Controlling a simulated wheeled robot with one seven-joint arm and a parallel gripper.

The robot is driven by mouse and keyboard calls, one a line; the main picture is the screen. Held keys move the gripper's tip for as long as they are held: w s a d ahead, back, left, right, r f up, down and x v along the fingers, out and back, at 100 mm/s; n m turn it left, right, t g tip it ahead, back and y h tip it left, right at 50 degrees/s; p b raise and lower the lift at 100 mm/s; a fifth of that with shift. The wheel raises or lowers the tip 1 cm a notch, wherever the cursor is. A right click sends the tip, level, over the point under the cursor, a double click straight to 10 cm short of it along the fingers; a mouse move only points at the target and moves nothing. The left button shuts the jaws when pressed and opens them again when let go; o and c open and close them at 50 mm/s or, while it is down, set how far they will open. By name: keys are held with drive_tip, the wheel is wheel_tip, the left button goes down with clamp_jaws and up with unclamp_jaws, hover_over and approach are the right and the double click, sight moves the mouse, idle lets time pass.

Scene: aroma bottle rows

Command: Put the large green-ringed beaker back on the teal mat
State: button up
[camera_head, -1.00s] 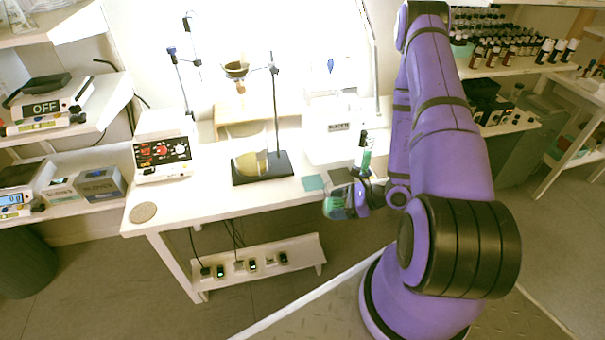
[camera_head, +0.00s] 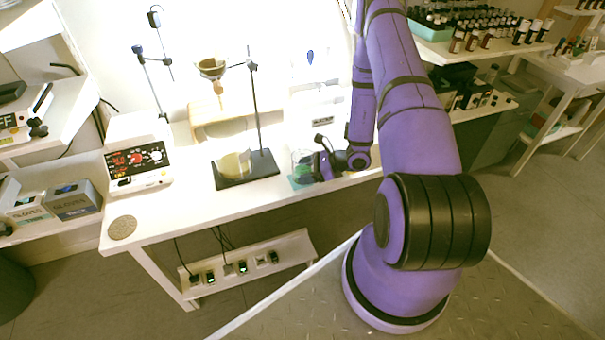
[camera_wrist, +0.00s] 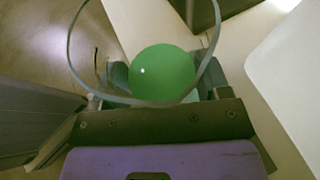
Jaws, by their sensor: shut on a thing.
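The large clear beaker (camera_head: 301,161) is at the front edge of the bench, right of the stand base. In the wrist view its glass rim is a wide ring around a round green area (camera_wrist: 163,72). My gripper (camera_head: 315,165) comes from the right and is shut on the beaker, which looks upright. The teal mat (camera_head: 297,183) is beneath it, mostly hidden. Teal patches (camera_wrist: 118,74) show beside the green area in the wrist view. I cannot tell whether the beaker's bottom touches the mat.
A black stand base (camera_head: 258,170) with a rod and a yellowish glass vessel (camera_head: 233,165) stands left of the beaker. A white device (camera_head: 138,163) and a round coaster (camera_head: 122,227) are at the bench's left end. The bench front between them is clear.

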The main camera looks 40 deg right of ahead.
drive_tip(key=shift+w+d+f, duration=0.1)
drive_tip(key=shift+w+d, duration=0.1)
drive_tip(key=shift+w, duration=0.45)
drive_tip(key=shift+w+d, duration=0.15)
drive_tip(key=shift+w, duration=0.5)
drive_tip(key=shift+s+f, duration=0.1)
drive_tip(key=shift+f, duration=1.65)
drive_tip(key=o, duration=1.1)
drive_tip(key=shift+f, duration=0.15)
drive_tip(key=shift+c, duration=0.2)
drive_tip(key=shift+s+d+r, duration=0.15)
drive_tip(key=shift+d+r, duration=0.05)
drive_tip(key=shift+r, duration=0.05)
drive_tip(key=v, duration=1.1)
drive_tip(key=shift+s+d, duration=0.15)
drive_tip(key=shift+s, duration=0.05)
